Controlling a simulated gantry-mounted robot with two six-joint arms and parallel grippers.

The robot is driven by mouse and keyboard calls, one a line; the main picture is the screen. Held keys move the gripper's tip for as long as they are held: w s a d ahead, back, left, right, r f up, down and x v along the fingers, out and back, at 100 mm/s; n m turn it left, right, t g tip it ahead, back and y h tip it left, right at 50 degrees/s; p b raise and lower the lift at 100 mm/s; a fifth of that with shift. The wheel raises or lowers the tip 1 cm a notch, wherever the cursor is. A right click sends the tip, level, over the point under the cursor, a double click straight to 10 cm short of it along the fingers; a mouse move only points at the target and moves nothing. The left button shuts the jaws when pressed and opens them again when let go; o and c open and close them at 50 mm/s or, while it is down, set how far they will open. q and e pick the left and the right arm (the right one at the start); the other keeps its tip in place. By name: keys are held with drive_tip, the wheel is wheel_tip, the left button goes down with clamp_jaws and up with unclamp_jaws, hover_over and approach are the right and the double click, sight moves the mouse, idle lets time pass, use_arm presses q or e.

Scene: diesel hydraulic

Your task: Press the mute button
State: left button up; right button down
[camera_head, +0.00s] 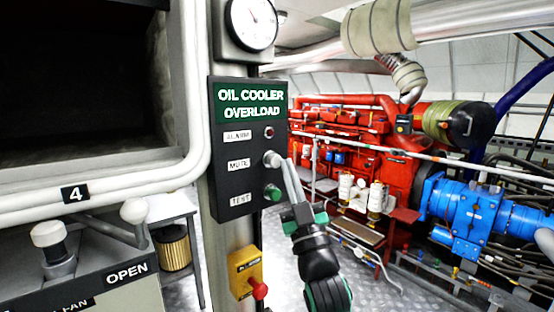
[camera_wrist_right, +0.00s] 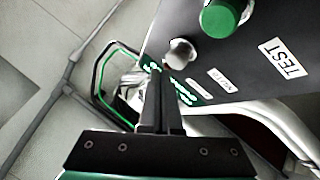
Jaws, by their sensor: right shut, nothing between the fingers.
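The black control panel (camera_head: 236,150) reads "OIL COOLER OVERLOAD" and carries ALARM, MUTE and TEST labels. The pale grey mute button (camera_head: 271,158) sits beside the MUTE label, above the green test button (camera_head: 272,193). My right gripper (camera_head: 286,164) is shut and empty, with its fingertips just right of the mute button. In the right wrist view the mute button (camera_wrist_right: 181,53) is close to the tips of the shut fingers (camera_wrist_right: 154,72), and the green button (camera_wrist_right: 222,17) is further up. I cannot tell whether the tips touch the mute button. My left gripper is not in view.
A yellow box (camera_head: 245,272) with a red knob (camera_head: 259,289) is below the panel. A round gauge (camera_head: 251,23) is above it. A grey console (camera_head: 90,280) with knobs is at lower left. A red engine (camera_head: 345,125) and blue machinery (camera_head: 470,210) stand behind.

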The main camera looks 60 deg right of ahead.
drive_tip(key=s, duration=0.1)
drive_tip(key=s+a+p, duration=0.1)
drive_tip(key=s, duration=0.1)
drive_tip(key=s+a+p, duration=0.1)
drive_tip(key=shift+s, duration=0.3)
idle(0.3)
drive_tip(key=shift+a+p, duration=0.1)
drive_tip(key=shift+p, duration=0.2)
idle(0.4)
